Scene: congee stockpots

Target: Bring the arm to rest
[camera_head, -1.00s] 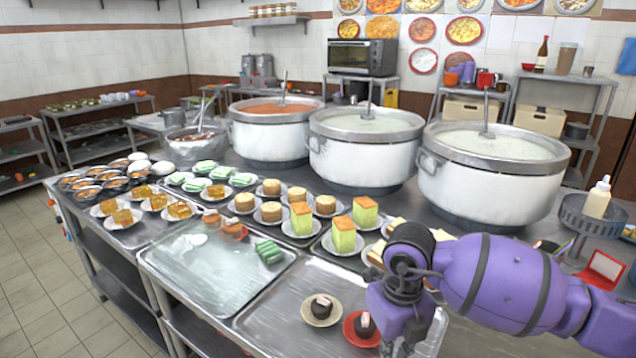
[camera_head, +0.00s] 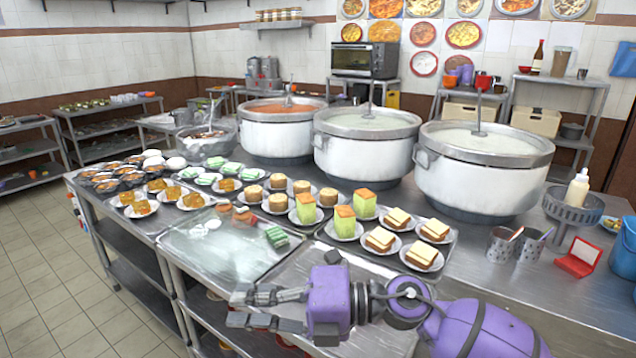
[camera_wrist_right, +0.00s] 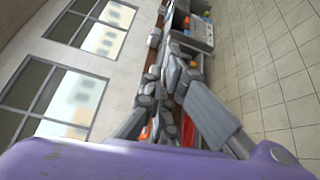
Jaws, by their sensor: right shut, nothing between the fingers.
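My right arm is purple and comes in from the lower right in the head view. Its gripper (camera_head: 236,308) points left across the front edge of the counter (camera_head: 480,285), with grey fingers shut and nothing held. It hides part of the metal tray (camera_head: 295,268) at the front. In the wrist view the fingers (camera_wrist_right: 170,75) come together at their tips, with floor and windows beyond. My left gripper is not in view.
Three large stockpots (camera_head: 480,185) stand along the back of the counter. Plates of toast (camera_head: 424,255), green cakes (camera_head: 345,222) and round cakes are beyond the gripper. A sauce bottle (camera_head: 577,190) and a red card holder (camera_head: 580,258) are at right. Open floor (camera_head: 50,270) is at left.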

